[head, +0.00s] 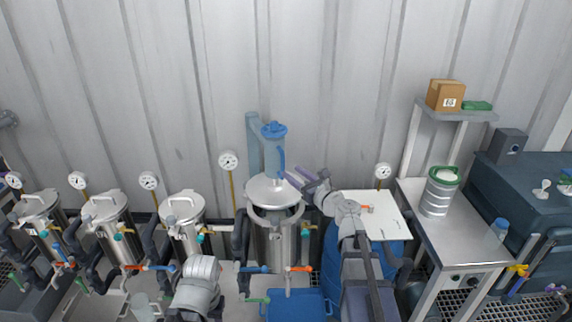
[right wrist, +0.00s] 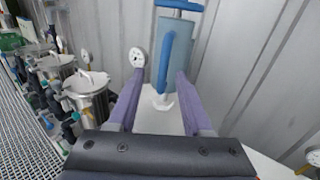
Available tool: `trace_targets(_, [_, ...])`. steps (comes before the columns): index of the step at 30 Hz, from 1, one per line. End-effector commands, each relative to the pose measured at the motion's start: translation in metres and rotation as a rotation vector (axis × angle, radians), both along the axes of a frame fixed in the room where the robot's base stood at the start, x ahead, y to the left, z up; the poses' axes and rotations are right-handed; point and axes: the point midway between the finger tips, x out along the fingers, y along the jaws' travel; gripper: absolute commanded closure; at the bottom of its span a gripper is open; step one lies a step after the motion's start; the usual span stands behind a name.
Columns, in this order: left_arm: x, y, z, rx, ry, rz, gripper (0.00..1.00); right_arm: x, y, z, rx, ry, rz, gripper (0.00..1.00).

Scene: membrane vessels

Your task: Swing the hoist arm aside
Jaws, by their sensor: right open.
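The hoist arm (head: 274,152) is a light blue body with a darker blue cap and a blue upright handle (head: 282,163). It hangs above the lidded middle steel vessel (head: 273,189), in front of a light blue post (head: 253,145) by the wall. In the right wrist view the blue handle (right wrist: 167,62) lies in line with the gap between my fingers, around or just beyond the tips; I cannot tell if they touch. My right gripper (head: 291,176), with purple fingers, is open beside the hoist. My left gripper does not show.
Several smaller steel vessels (head: 109,214) with gauges stand in a row to the left. A white board (head: 374,212) is behind my right arm. A steel bench (head: 462,234) with a green-rimmed canister (head: 438,192) stands at the right. The corrugated wall closes the back.

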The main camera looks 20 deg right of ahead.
Motion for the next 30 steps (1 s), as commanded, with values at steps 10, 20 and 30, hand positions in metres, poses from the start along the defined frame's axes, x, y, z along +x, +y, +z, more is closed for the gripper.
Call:
trace_targets(10, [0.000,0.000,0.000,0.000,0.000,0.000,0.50,0.008,-0.005,0.002,0.037,-0.001,-0.017,0.50])
trace_targets(20, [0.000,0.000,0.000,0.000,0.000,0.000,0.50,0.050,0.008,0.002,0.035,0.000,-0.015,0.50])
trace_targets(30, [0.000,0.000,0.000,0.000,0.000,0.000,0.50,0.076,0.018,0.002,0.034,-0.001,-0.016,0.50])
